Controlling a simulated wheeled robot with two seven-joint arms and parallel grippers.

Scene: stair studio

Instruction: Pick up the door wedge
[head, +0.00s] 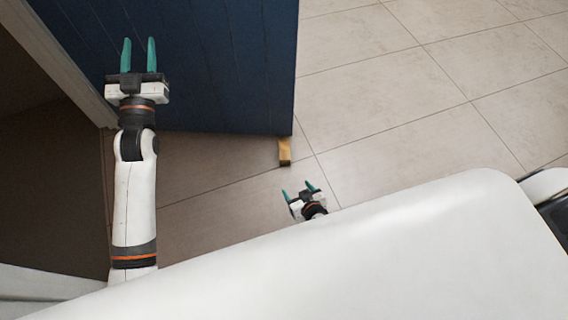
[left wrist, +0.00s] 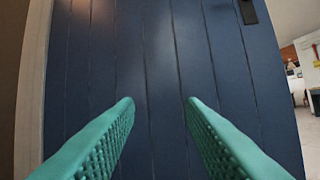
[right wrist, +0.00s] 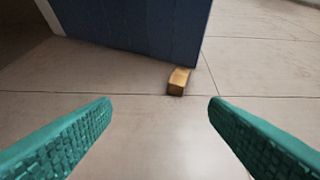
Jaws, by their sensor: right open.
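The door wedge (head: 284,152) is a small tan wooden block on the tiled floor at the bottom corner of the blue door. It also shows in the right wrist view (right wrist: 178,82), lying ahead of the fingers and between them. My right gripper (head: 299,190) is open and empty, low near the floor and short of the wedge. My left gripper (head: 138,55) is open and empty, raised in front of the door. In the left wrist view its teal fingers (left wrist: 160,105) stand apart with only the door beyond them.
The blue door (head: 215,65) stands open, its lower edge just above the floor by the wedge. A pale door frame (head: 60,62) is at the left, with a dark opening beside it. The tiled floor (head: 430,95) to the right is clear.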

